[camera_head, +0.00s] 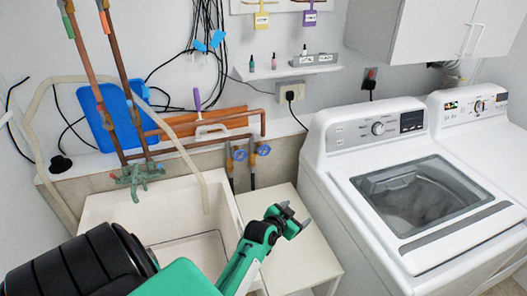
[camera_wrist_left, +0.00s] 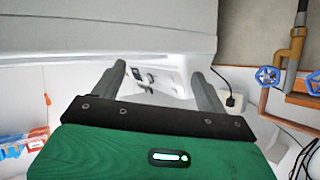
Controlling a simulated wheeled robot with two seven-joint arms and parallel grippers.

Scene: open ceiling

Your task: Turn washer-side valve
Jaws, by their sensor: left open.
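Two blue valve handles sit on copper pipes at the wall between the sink and the washer. The washer-side valve (camera_head: 264,150) is the right one in the head view; the other valve (camera_head: 240,154) is just left of it. In the left wrist view, the handle nearer the washer (camera_wrist_left: 268,76) and the second handle (camera_wrist_left: 313,82) show at the right edge. My left gripper (camera_head: 294,216) is open and empty, in front of and below the valves, over the white cabinet top. Its spread fingers also show in the wrist view (camera_wrist_left: 159,70), apart from the valves. My right gripper is out of view.
The washer (camera_head: 318,190) stands close to the right of my left gripper. The sink (camera_head: 100,205) with a green faucet (camera_head: 136,178) is on the left. A pale hose (camera_head: 180,150) arches over it. A socket with a plug (camera_head: 290,92) is above the valves.

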